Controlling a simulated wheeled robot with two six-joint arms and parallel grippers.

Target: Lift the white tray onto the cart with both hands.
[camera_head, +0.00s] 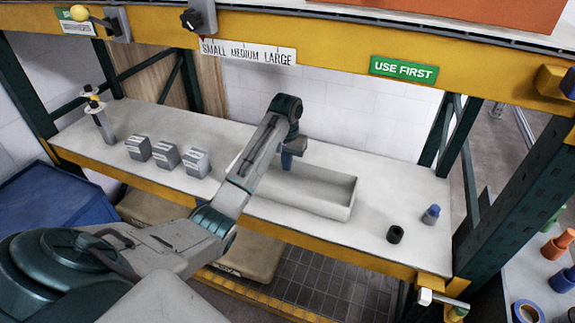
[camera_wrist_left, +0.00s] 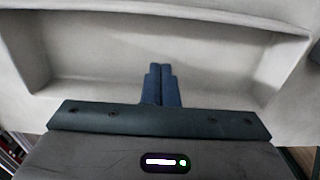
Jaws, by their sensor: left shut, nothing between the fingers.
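The white tray (camera_head: 312,207) is a long, shallow, open box on the pale shelf of the yellow-edged rack. It looks empty where I can see inside; my left arm hides its left part. My left gripper (camera_head: 287,161) points down over the tray's back side, shut and empty. In the left wrist view, the blue fingertips (camera_wrist_left: 160,72) are together, in front of the tray's pale inner wall (camera_wrist_left: 100,55). I cannot tell whether they touch it. My right gripper is not in view. I cannot pick out the cart for sure.
Several grey blocks (camera_head: 167,156) stand left of the tray. A black cup (camera_head: 395,234) and a blue piece (camera_head: 431,214) stand to its right. A yellow beam (camera_head: 330,62) crosses above. A blue bin (camera_head: 55,205) is at lower left.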

